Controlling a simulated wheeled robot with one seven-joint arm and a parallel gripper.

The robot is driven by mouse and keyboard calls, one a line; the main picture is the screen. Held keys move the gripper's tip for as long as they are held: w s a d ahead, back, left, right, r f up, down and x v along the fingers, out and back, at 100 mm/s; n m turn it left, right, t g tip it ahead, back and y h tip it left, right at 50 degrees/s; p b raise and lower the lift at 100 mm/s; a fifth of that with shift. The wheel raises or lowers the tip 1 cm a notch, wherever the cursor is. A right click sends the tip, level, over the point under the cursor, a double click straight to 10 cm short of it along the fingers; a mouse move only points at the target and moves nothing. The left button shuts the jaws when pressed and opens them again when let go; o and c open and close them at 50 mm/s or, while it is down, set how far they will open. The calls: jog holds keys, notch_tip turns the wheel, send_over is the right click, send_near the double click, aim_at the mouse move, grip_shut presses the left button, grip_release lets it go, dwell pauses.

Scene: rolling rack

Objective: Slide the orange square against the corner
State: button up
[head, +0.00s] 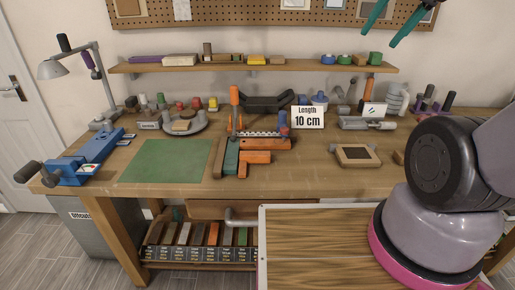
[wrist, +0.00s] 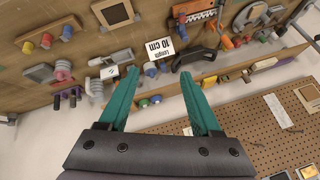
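An orange L-shaped piece (head: 256,157), which looks like the square, lies on the workbench near the middle in the head view. A teal bar (head: 231,157) lies at its left. A longer orange-brown bar (head: 268,144) lies behind it, and a brown strip (head: 218,160) lies left of the teal bar. These bars seem to form a corner; I cannot tell whether the square touches them. My gripper (head: 379,38) is open and empty, high above the bench at the upper right. Its teal fingers are spread in the wrist view (wrist: 159,73), far from the square.
A "Length 10 cm" sign (head: 308,117) stands right behind the bars. A green mat (head: 166,160) and a blue vise (head: 90,158) are at left. A framed panel (head: 357,155) lies at right. A shelf (head: 300,68) runs above the bench. Bare bench lies in front of the square.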

jog(key=w+a+f+n+g+h, duration=0.2)
jog(key=w+f+n+g, duration=0.1)
jog(key=w+f+n, duration=0.45)
jog(key=n+g+y, duration=0.4)
jog(key=n+y, duration=0.1)
jog(key=n, duration=0.9)
send_near(254, 153)
jog(key=x, duration=0.9)
jog(key=shift+a+f, duration=0.1)
jog(key=shift+f, duration=0.05)
grip_shut()
